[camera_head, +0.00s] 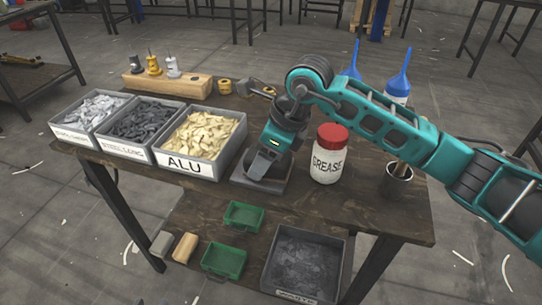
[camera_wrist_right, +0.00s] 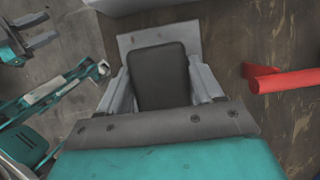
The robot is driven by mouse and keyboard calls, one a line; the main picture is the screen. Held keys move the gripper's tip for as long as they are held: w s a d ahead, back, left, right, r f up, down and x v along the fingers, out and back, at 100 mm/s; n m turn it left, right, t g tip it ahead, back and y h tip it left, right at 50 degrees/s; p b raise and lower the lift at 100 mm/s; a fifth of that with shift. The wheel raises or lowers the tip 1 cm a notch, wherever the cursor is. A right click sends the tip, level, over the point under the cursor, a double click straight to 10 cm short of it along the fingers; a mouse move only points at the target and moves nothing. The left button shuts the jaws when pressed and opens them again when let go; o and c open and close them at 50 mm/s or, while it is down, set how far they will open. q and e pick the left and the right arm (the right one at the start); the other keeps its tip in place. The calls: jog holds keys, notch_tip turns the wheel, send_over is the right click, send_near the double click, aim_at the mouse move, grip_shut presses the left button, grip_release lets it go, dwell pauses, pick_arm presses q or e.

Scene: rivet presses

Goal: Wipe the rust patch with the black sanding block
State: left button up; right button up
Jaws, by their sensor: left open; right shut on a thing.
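The black sanding block (camera_wrist_right: 160,78) is between the fingers of my right gripper (camera_wrist_right: 160,95), which is shut on it. In the head view my right gripper (camera_head: 264,168) points down over a grey metal plate (camera_head: 245,182). The plate also shows behind the block in the right wrist view (camera_wrist_right: 185,32). The block is low over the plate; I cannot tell whether it touches. No rust patch is visible; the gripper and block hide part of the plate. My left gripper (camera_wrist_right: 38,30) appears at the wrist view's left edge, open and empty. It is not in the head view.
The ALU bin (camera_head: 190,169) is left of the plate, beside two more parts bins. A red-lidded grease jar (camera_head: 328,165) stands close on the right, with a metal cup (camera_head: 398,190) beyond. A wooden block (camera_head: 165,85) holds small parts behind. The tabletop's front right is clear.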

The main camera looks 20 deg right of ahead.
aim_at(248, 151)
jog(key=shift+w+a+b, duration=0.2)
jog(key=shift+w+a, duration=0.45)
jog(key=shift+a, duration=0.3)
jog(key=shift+w+a+b, duration=0.2)
jog(key=shift+w+a, duration=0.4)
jog(key=shift+a, duration=0.3)
jog(key=shift+w+a+r, duration=0.2)
jog(key=shift+a+r, duration=0.1)
jog(key=shift+r, duration=0.1)
jog(key=shift+d, duration=0.1)
jog(key=shift+s+d+f, duration=0.1)
jog(key=shift+s+d, duration=0.4)
jog(key=shift+d, duration=0.2)
jog(key=shift+s+d+f+b, duration=0.1)
jog(key=shift+s+d, duration=0.35)
jog(key=shift+d, duration=0.25)
jog(key=shift+s+d+f+b, duration=0.1)
jog(key=shift+s+d+b, duration=0.05)
jog(key=shift+s+d, duration=0.4)
jog(key=shift+s+d+f+b, duration=0.1)
jog(key=shift+s+d, duration=0.25)
jog(key=shift+d, duration=0.45)
jog(key=shift+r, duration=0.1)
notch_tip(248, 151, up, 5)
jog(key=p, duration=0.3)
jog(key=shift+r+p, duration=0.2)
jog(key=shift+p, duration=0.15)
jog(key=shift+r, duration=0.25)
